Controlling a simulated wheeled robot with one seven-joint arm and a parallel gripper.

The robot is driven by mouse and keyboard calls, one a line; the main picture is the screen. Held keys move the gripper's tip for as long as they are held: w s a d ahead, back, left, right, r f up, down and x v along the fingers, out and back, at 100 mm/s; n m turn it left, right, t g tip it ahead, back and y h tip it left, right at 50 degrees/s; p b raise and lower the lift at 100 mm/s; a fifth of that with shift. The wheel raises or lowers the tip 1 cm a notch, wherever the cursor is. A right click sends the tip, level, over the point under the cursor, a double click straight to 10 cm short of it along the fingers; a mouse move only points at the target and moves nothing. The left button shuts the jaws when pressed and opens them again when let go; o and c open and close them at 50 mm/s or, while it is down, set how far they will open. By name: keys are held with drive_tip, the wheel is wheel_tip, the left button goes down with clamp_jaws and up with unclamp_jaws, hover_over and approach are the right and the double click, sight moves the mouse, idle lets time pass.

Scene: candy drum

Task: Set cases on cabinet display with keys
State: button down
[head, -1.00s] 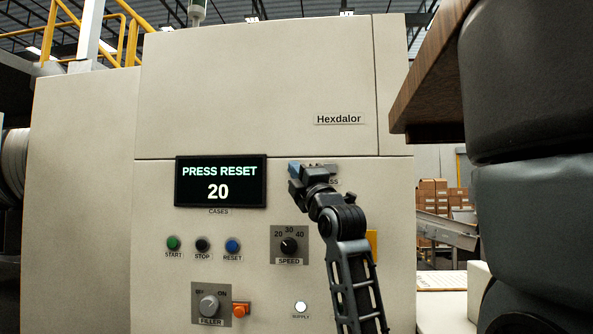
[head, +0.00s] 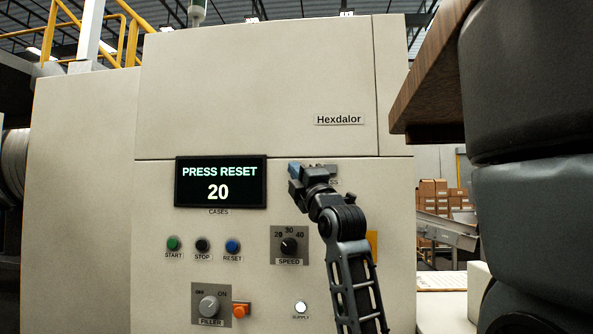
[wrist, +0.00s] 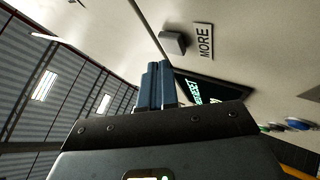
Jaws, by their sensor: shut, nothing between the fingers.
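The cabinet display (head: 220,170) reads "PRESS RESET" with 20 below, above a CASES label. It also shows, tilted, in the wrist view (wrist: 200,88). My gripper (head: 294,171) is right of the display, in front of the keys; its blue fingers are shut and empty. The fingers also show in the wrist view (wrist: 156,72). There, a grey key (wrist: 173,43) beside the MORE label (wrist: 203,40) lies beyond and right of the fingertips, with a visible gap. In the head view my gripper mostly hides the keys; only the end of a label, "SS", shows.
Below the display are green START (head: 173,243), black STOP (head: 203,245) and blue RESET (head: 232,246) buttons. The SPEED knob (head: 289,246), FILLER knob (head: 209,306), orange part (head: 241,310) and white SUPPLY button (head: 301,307) sit lower. A brown board (head: 430,80) juts in at right.

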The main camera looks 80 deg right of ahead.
drive_tip(key=shift+d, duration=0.15)
idle(0.6)
drive_tip(key=shift+d+b, duration=0.25)
drive_tip(key=shift+b, duration=0.1)
drive_tip(key=shift+w+d, duration=0.1)
drive_tip(key=shift+d, duration=0.35)
idle(0.6)
drive_tip(key=shift+a, duration=0.1)
drive_tip(key=shift+a+b, duration=0.35)
drive_tip(key=shift+a, duration=0.4)
drive_tip(key=shift+s+a, duration=0.15)
drive_tip(key=shift+a, duration=1.1)
drive_tip(key=shift+s+a, duration=0.15)
drive_tip(key=shift+a, duration=1.1)
drive_tip(key=shift+f, duration=0.1)
